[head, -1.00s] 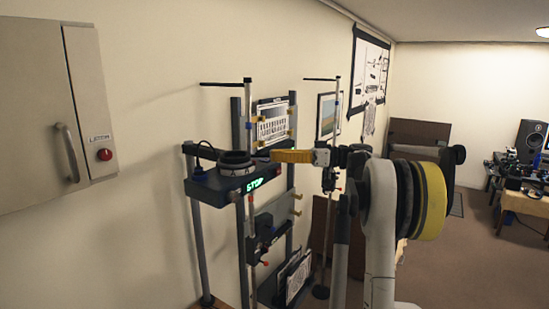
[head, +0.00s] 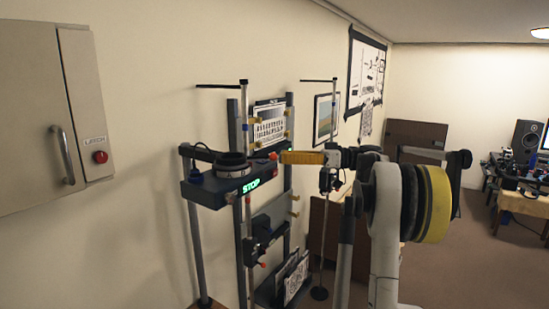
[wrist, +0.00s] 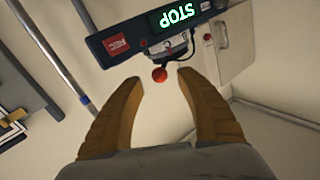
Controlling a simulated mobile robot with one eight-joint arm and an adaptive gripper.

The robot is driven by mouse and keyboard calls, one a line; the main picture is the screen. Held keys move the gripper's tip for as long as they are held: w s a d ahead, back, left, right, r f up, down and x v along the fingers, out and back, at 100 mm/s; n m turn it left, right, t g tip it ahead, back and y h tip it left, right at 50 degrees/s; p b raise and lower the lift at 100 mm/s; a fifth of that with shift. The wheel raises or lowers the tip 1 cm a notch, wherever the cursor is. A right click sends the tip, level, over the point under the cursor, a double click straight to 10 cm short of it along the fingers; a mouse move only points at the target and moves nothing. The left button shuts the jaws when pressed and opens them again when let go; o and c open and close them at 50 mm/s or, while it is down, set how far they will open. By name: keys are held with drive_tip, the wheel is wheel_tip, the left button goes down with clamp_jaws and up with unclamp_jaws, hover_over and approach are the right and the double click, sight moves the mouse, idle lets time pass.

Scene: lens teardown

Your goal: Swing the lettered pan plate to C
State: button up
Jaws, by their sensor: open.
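The pan plate appears to be the dark round ring (head: 232,169) with pale markings, on top of a dark unit (head: 214,194) whose green display reads STOP. One mark facing me resembles an A, but it is too small to be sure. My gripper (head: 281,157) is right of the ring, its yellow fingers pointing left toward the unit. In the wrist view my gripper (wrist: 157,80) is open and empty. A red ball knob (wrist: 159,74) shows between its fingertips, apart from both fingers; it also shows small in the head view (head: 273,156). The ring is not clear in the wrist view.
The unit hangs on a frame of grey uprights (head: 233,150) with thin poles nearby. A wall cabinet (head: 30,110) with a handle and red button is at left. A cable (wrist: 185,48) runs at the unit's edge. Open floor lies at right.

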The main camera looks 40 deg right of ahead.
drive_tip(key=v, duration=0.8)
drive_tip(key=shift+s+d, duration=0.15)
drive_tip(key=w+a+f+m+g+h+b, duration=0.1)
drive_tip(key=a+f+m+g+h+b, duration=0.2)
drive_tip(key=a+f+b, duration=0.8)
drive_tip(key=w+a+f+m+g+h+b, duration=0.25)
drive_tip(key=a+f+b, duration=0.35)
drive_tip(key=a+f, duration=1)
drive_tip(key=s+a+f+h+b, duration=0.2)
drive_tip(key=s+a+f+b, duration=0.3)
drive_tip(key=f, duration=0.5)
drive_tip(key=s+a+f+m+h+b, duration=0.1)
drive_tip(key=s+a+f+h+b, duration=0.2)
drive_tip(key=s+a+f+b, duration=0.3)
drive_tip(key=s+a+f+h+b, duration=0.2)
drive_tip(key=s+a+f+b, duration=0.4)
drive_tip(key=f, duration=0.9)
drive_tip(key=s+b, duration=0.1)
drive_tip(key=s, duration=0.2)
drive_tip(key=shift+s+b, duration=0.25)
drive_tip(key=shift+b, duration=0.05)
